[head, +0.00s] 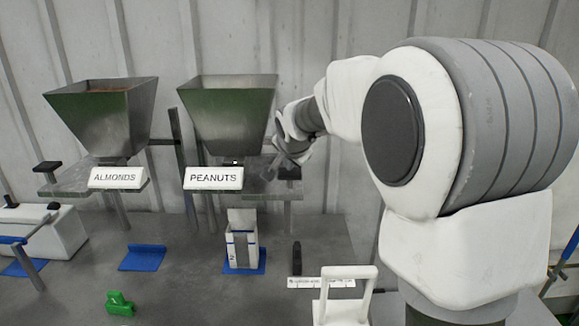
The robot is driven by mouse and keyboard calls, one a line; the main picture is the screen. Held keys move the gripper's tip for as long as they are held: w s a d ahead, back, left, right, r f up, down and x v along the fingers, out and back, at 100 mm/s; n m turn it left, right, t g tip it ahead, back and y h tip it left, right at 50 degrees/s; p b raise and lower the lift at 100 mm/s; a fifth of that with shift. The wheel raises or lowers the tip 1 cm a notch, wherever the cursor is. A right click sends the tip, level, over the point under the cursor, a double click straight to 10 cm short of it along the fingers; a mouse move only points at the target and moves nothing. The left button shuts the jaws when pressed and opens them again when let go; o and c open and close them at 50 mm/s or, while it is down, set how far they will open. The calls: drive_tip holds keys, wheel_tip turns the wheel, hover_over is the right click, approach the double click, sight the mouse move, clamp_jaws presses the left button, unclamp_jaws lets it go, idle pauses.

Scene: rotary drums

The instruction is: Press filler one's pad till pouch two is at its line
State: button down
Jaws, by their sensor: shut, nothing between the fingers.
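Two metal hopper fillers stand side by side, labelled ALMONDS (115,177) and PEANUTS (214,178); no filler number is readable. A black pad (47,167) sits left of the almonds filler. My gripper (272,172) is shut and empty, pointing down at the plate (252,188) right of the peanuts label. A dark pad (291,172) shows partly beside it; I cannot tell whether they touch. A white pouch (241,240) with a grey front strip and a sideways mark like a 2 stands upright under the peanuts filler. Its fill level and line cannot be made out.
The pouch stands on a blue mat (258,268); another blue mat (143,258) is empty. A green object (119,303) lies in front. A white sealer-like machine (48,232) is at left, a white frame (346,292) at front right. My arm covers the right side.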

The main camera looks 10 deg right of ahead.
sight(289, 173)
drive_tip(key=shift+f+b, duration=0.55)
drive_tip(key=shift+f, duration=0.05)
idle(0.3)
drive_tip(key=shift+r, duration=0.15)
drive_tip(key=shift+r+p, duration=1.05)
drive_tip(key=shift+r, duration=0.9)
wheel_tip(289, 173, up, 5)
drive_tip(key=p, duration=0.3)
